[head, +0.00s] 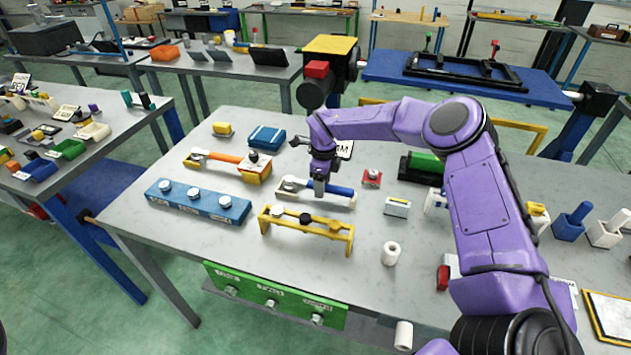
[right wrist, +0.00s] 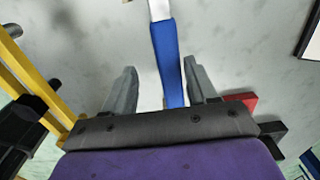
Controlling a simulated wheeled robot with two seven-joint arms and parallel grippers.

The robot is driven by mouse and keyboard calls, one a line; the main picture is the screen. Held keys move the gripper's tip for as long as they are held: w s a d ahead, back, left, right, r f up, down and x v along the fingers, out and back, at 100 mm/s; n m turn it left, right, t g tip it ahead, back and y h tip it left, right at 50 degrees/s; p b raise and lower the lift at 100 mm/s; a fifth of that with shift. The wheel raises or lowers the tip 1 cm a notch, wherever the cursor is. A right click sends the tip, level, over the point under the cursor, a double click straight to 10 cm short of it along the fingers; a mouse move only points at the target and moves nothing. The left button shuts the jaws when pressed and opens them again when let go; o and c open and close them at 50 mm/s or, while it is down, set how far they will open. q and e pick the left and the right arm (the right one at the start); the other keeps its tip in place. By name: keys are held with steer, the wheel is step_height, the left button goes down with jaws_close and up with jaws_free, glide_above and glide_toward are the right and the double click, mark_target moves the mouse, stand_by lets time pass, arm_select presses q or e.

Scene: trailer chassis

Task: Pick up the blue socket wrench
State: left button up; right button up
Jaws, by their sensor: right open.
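In the right wrist view the blue handle (right wrist: 167,62) runs between the two grey fingers of my open right gripper (right wrist: 160,85), with gaps on both sides. The fingers are not closed on it. The far end of the wrench is cut off by the top edge of that view. My left gripper is not in view.
A yellow rack (head: 305,226) with bolts stands just in front of the wrench. An orange-handled wrench (head: 222,157) and a blue bolt block (head: 198,201) lie to the left. A small red block (head: 372,177) is close on the right. Bare table shows at the front left.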

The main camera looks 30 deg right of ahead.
steer(key=w+f, duration=0.2)
steer(key=f, duration=0.1)
steer(key=shift+w+f, duration=0.1)
steer(key=shift+w, duration=0.05)
steer(key=shift+w+f, duration=0.15)
steer(key=shift+w, duration=0.05)
steer(key=shift+s, duration=0.2)
steer(key=shift+c, duration=0.3)
steer(key=shift+s+r, duration=0.3)
steer(key=shift+r, duration=0.05)
steer(key=c, duration=0.5)
steer(key=shift+s+r, duration=0.1)
steer(key=shift+s, duration=0.1)
jaws_close()
steer(key=shift+w, duration=0.3)
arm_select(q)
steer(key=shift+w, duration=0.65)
